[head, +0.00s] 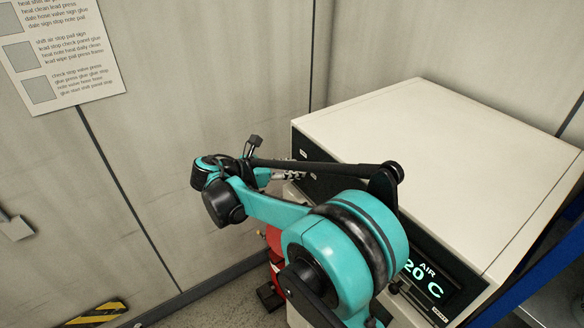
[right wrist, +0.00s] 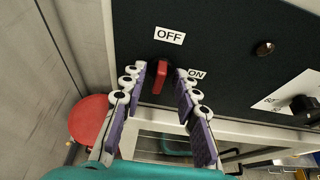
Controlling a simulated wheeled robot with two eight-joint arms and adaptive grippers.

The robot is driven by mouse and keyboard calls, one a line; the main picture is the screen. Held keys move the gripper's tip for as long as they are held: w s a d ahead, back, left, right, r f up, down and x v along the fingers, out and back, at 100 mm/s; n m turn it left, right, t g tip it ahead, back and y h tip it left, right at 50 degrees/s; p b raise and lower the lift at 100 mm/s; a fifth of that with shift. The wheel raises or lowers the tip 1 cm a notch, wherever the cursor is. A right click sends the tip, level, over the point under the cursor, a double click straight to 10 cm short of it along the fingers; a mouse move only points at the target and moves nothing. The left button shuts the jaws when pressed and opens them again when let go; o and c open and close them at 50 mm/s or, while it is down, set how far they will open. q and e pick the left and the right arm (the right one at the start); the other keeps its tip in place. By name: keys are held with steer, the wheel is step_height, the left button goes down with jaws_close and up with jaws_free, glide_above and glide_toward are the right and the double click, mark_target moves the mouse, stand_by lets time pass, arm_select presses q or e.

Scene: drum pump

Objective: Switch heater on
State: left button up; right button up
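The heater (head: 440,140) is a large pale box with a dark front panel and a display (head: 425,280) reading "AIR 20 C". In the right wrist view, a red switch lever (right wrist: 160,77) on the dark panel (right wrist: 220,40) hangs roughly downward. An "OFF" label (right wrist: 169,35) is above it and an "ON" label (right wrist: 197,74) to its right. My right gripper (right wrist: 161,72) is open, its fingers on either side of the lever. I cannot tell whether they touch it. In the head view my arm largely hides the right gripper (head: 290,175) and the switch. My left gripper is not in view.
A red round object (right wrist: 88,118) stands low beside the heater's left side. A dark knob (right wrist: 304,105) and a small round lamp (right wrist: 264,48) are on the panel to the right. Walls close in behind and to the left, with a printed sign (head: 60,50).

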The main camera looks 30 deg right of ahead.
jaws_close()
steer(key=shift+s+f+m+t+h+b, duration=0.2)
steer(key=shift+m+t+h+b, duration=0.2)
steer(key=shift+m+t+b, duration=1.2)
steer(key=shift+s+f+m+t+h+b, duration=0.3)
steer(key=shift+m+t+b, duration=0.5)
steer(key=shift+m+b, duration=1.65)
steer(key=shift+f+m+t+h+b, duration=0.1)
steer(key=shift+m+t+h+b, duration=0.4)
steer(key=shift+m+t+b, duration=1.45)
steer(key=shift+m+g+p, duration=0.45)
steer(key=shift+m+g, duration=0.3)
steer(key=shift+m, duration=0.05)
steer(key=shift+a+r, duration=0.1)
